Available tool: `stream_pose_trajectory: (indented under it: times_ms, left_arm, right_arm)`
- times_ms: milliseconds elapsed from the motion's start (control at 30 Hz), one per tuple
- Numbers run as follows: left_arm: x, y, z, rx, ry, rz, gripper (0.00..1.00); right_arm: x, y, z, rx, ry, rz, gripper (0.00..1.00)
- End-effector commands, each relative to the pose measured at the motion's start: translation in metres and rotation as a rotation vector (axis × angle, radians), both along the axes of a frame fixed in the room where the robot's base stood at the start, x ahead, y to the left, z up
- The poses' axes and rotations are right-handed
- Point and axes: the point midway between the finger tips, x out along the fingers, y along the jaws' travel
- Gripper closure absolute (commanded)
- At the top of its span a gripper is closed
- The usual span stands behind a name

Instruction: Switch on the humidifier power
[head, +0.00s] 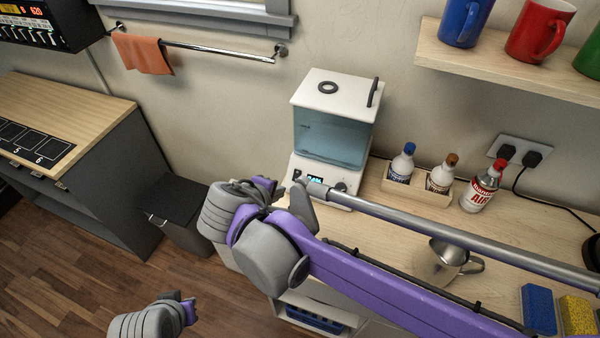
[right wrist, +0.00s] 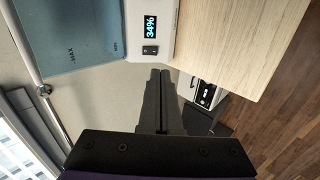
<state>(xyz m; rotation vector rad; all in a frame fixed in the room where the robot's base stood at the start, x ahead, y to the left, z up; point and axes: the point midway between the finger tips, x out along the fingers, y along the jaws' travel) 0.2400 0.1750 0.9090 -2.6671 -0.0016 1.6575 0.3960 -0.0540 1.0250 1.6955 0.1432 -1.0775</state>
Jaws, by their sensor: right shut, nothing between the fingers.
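The humidifier (head: 331,135) stands at the left end of the wooden counter, with a white lid, a bluish clear tank and a white base. Its small lit display (head: 315,179) shows on the base; in the right wrist view the display (right wrist: 151,24) reads 34%. A small dark rocker switch (right wrist: 150,50) sits beside that display. My right gripper (head: 300,191) is in front of the base; in the right wrist view its fingers (right wrist: 161,75) are together and empty, pointing near the switch with a small apparent gap. My left gripper (head: 189,308) is low at the bottom left, its fingers mostly hidden.
Bottles in a wooden tray (head: 416,190) and a red-capped bottle (head: 482,190) stand right of the humidifier. A metal pitcher (head: 440,263) and sponges (head: 538,309) lie farther right. A mug shelf (head: 510,65) hangs above. A dark bin (head: 180,212) stands left.

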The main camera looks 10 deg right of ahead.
Motion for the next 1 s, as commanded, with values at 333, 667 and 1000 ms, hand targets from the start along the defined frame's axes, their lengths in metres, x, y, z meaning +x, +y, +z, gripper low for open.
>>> stream_pose_trajectory:
  times_ms: [333,667,1000]
  left_arm:
    - [0.000,0.000,-0.001,0.000,0.000,0.000,1.00]
    - [-0.001,0.000,-0.002,0.000,0.001,0.000,1.00]
    - [-0.002,0.000,-0.006,0.000,0.003,0.000,1.00]
  right_arm:
    - [0.005,0.011,0.006,-0.034,-0.014,0.026,1.00]
    - [0.013,0.005,-0.004,-0.034,-0.013,0.023,1.00]
    - [0.055,-0.024,-0.052,-0.034,-0.013,0.021,1.00]
